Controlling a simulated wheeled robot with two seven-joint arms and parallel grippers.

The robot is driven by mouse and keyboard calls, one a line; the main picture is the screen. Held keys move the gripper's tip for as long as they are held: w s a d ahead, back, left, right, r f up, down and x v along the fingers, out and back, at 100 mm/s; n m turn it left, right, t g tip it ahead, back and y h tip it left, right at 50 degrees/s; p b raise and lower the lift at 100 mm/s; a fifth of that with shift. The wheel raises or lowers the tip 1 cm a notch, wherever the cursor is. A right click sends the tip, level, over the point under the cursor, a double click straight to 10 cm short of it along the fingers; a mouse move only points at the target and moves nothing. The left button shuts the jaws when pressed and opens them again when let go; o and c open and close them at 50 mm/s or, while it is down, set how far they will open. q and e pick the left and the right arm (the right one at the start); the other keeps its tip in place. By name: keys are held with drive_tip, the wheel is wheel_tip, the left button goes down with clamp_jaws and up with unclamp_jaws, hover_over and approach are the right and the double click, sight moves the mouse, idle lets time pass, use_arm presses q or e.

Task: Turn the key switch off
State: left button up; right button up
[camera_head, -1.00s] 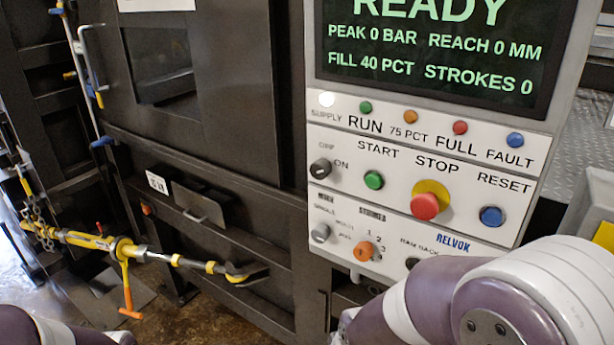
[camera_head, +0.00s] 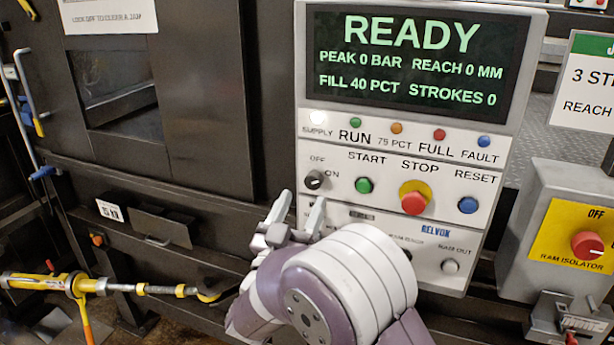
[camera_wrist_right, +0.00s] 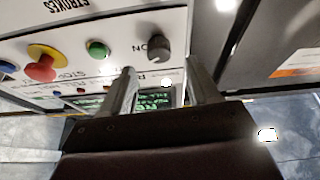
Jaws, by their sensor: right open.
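The key switch (camera_head: 314,180) is a dark round knob marked OFF and ON at the left of the control panel (camera_head: 400,150). It also shows in the right wrist view (camera_wrist_right: 158,47), beside the ON label. My right gripper (camera_head: 300,206) is open and empty, just below the knob in the head view. In the right wrist view its two fingers (camera_wrist_right: 163,88) stand apart with the knob beyond them, not between them. My right wrist hides the lower left controls of the panel. My left gripper is not in view.
Close by on the panel are the green START button (camera_head: 363,185), the red STOP button (camera_head: 414,200) and the blue RESET button (camera_head: 468,205). The screen (camera_head: 410,55) reads READY. A ram isolator box (camera_head: 560,225) stands at the right. A yellow bar tool (camera_head: 50,282) is at the lower left.

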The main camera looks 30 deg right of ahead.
sight(312, 184)
drive_tip(key=p+x, duration=0.1)
drive_tip(key=x, duration=0.4)
drive_tip(key=shift+f, duration=0.1)
drive_tip(key=c, duration=1)
